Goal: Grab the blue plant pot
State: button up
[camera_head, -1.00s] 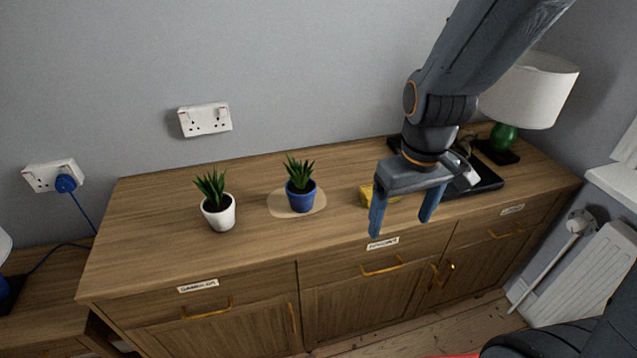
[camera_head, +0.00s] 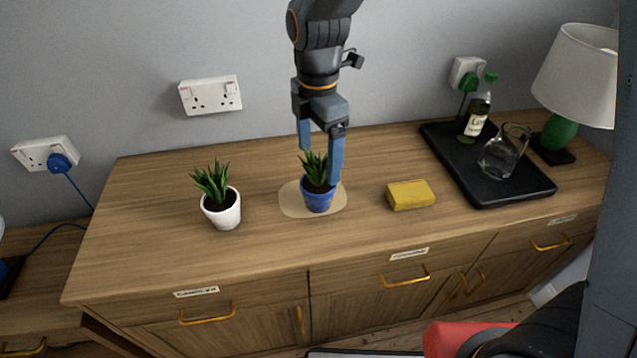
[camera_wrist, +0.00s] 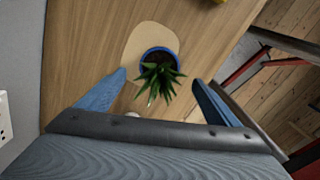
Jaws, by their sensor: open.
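The blue plant pot (camera_head: 318,200) holds a spiky green plant and stands upright on a pale round mat (camera_head: 292,203) on the wooden sideboard. My gripper (camera_head: 322,168) is open with its blue fingers pointing down, just above the pot and around the plant's leaves in the head view. In the wrist view the pot (camera_wrist: 159,53) shows beyond the fingertips, with the leaves between the two fingers of my gripper (camera_wrist: 160,80). The fingers do not appear to hold the pot.
A white pot with a similar plant (camera_head: 221,212) stands to the left. A yellow sponge-like block (camera_head: 410,195) lies to the right. Further right, a black tray (camera_head: 510,191) holds a bottle (camera_head: 475,122) and a glass jug (camera_head: 500,155), near a lamp (camera_head: 575,80). The sideboard front is clear.

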aim_at(318, 174)
jog(key=shift+f+p, duration=0.85)
jog(key=shift+f, duration=2.3)
jog(key=c, duration=1.4)
jog(key=shift+r, duration=0.1)
jog(key=shift+c, duration=0.2)
